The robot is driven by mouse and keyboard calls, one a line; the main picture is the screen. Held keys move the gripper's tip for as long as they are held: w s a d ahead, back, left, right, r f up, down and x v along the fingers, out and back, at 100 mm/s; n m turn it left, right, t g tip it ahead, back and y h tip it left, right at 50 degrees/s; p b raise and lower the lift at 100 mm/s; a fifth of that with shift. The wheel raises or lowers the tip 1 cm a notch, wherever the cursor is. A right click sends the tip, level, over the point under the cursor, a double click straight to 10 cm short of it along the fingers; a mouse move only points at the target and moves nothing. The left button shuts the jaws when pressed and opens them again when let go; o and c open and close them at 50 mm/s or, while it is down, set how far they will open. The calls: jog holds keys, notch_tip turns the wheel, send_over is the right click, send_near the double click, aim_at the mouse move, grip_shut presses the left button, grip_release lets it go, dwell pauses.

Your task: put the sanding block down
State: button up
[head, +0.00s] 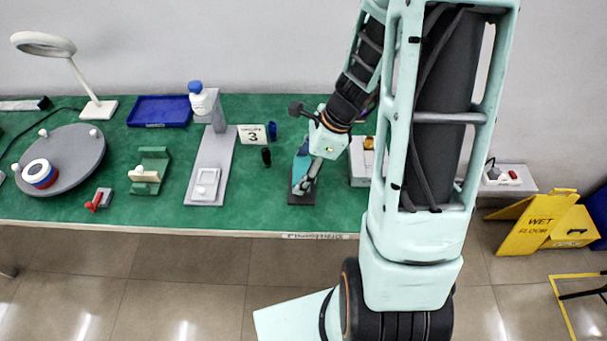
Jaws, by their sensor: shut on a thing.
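My gripper (303,186) reaches down and to the left over the front middle of the green table. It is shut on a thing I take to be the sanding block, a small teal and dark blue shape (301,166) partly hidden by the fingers. A dark flat pad or base (302,199) shows right below the fingertips, near the table's front edge. I cannot tell whether the held thing touches it.
Left of my gripper stand a grey stand with a white bottle (203,102), a sign marked 3 (252,135) and a black cylinder (266,156). Farther left are a blue tray (160,111), a green cradle (151,169) and a grey turntable (60,160). A grey box (360,166) is close on the right.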

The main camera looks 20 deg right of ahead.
jog(key=shift+s+f+b, duration=0.1)
jog(key=shift+f+b, duration=0.4)
jog(key=shift+f, duration=0.55)
jog(key=shift+f, duration=0.25)
jog(key=o, duration=1.2)
jog(key=shift+r, duration=0.1)
jog(key=shift+r, duration=0.1)
jog(key=shift+r, duration=0.3)
jog(key=p+v, duration=0.2)
jog(key=v, duration=0.9)
jog(key=shift+s+d+r, duration=0.1)
jog(key=shift+d+r, duration=0.15)
